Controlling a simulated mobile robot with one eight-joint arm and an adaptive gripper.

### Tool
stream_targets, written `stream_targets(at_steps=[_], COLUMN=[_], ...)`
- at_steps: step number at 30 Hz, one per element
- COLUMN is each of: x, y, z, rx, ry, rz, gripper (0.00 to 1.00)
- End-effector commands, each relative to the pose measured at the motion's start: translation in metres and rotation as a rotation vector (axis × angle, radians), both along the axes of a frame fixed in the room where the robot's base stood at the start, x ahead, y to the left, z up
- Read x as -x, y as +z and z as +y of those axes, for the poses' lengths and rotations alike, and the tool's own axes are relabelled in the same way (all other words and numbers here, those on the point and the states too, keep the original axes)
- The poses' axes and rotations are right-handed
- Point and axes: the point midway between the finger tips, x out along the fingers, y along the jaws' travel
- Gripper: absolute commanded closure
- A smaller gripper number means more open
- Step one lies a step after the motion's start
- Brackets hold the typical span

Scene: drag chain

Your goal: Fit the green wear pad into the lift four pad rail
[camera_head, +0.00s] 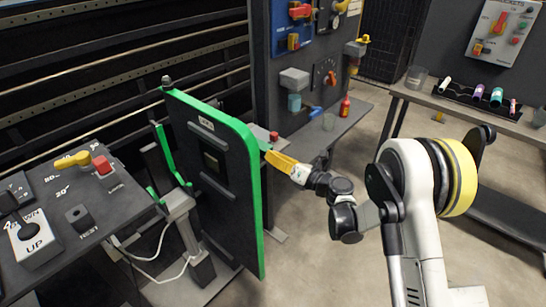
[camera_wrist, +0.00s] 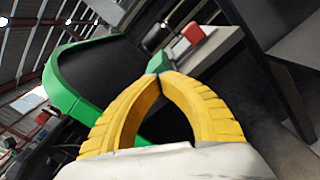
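My gripper (camera_head: 268,154) has yellow fingers and reaches left toward a dark upright panel (camera_head: 215,160) with a green edge strip (camera_head: 247,175). In the wrist view the fingertips (camera_wrist: 160,76) close together on a small green block, the green wear pad (camera_wrist: 158,63). In the head view a bit of green pad (camera_head: 265,146) shows at the fingertips, close beside the panel's right edge; I cannot tell whether they touch. The panel's green edge (camera_wrist: 62,75) is left of the pad in the wrist view. I cannot make out which part is the lift four pad rail.
A control desk (camera_head: 70,210) with a yellow lever and red button stands at left. A small shelf (camera_head: 335,125) with a red bottle (camera_head: 345,106) is behind the gripper. Open floor lies between.

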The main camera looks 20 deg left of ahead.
Motion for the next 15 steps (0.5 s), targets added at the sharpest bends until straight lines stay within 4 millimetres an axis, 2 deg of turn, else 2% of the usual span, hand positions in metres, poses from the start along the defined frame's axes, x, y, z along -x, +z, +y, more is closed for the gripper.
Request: stream_targets(at_steps=[15], x=[-0.004], y=[0.001], z=[0.012], rx=[-0.003], ry=[0.003], rz=[0.001], gripper=[1.00])
